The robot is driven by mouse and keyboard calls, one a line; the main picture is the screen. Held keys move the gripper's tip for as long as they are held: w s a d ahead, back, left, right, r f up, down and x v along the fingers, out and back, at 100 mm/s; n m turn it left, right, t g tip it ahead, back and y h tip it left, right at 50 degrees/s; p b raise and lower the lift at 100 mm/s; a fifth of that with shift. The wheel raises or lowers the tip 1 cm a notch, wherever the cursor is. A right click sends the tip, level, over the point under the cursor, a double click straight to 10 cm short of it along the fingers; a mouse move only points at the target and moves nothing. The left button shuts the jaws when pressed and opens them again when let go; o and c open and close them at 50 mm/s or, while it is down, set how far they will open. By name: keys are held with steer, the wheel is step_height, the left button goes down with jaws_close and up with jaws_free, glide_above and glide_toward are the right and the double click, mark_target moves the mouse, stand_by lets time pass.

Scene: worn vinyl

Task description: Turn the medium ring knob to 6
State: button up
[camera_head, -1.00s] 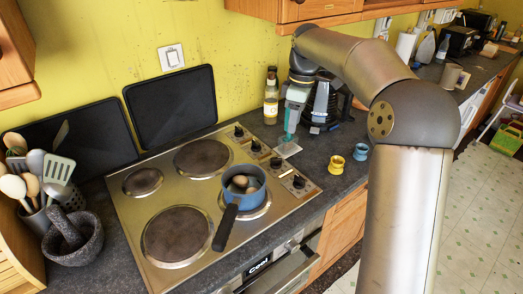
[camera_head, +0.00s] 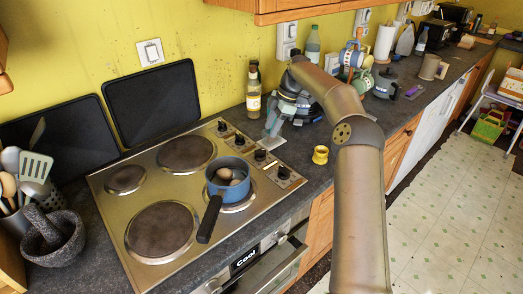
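The steel hob (camera_head: 140,205) has a row of black knobs along its right edge: a far knob (camera_head: 222,126), a second knob (camera_head: 239,140), a third knob (camera_head: 260,155) and a near knob (camera_head: 283,173). Their markings are too small to read. My gripper (camera_head: 271,141) points down just right of the second and third knobs, close to the third. No contact shows, and its fingers are too small to tell open from shut. The rings differ in size: a small ring (camera_head: 125,179), a back ring (camera_head: 187,154), a large front ring (camera_head: 160,230) and one under the pan.
A blue pan (camera_head: 226,190) with eggs stands on the right front ring, its handle towards the front. A bottle (camera_head: 253,92) stands behind the knobs. A yellow cup (camera_head: 320,155) is right of the hob. Mugs (camera_head: 352,55) hang behind my arm.

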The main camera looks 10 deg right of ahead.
mark_target(261, 150)
steer(key=p+x, duration=0.1)
steer(key=x, duration=0.8)
steer(key=shift+a+f, duration=0.1)
steer(key=shift+f, duration=0.25)
steer(key=shift+c, duration=0.4)
jaws_close()
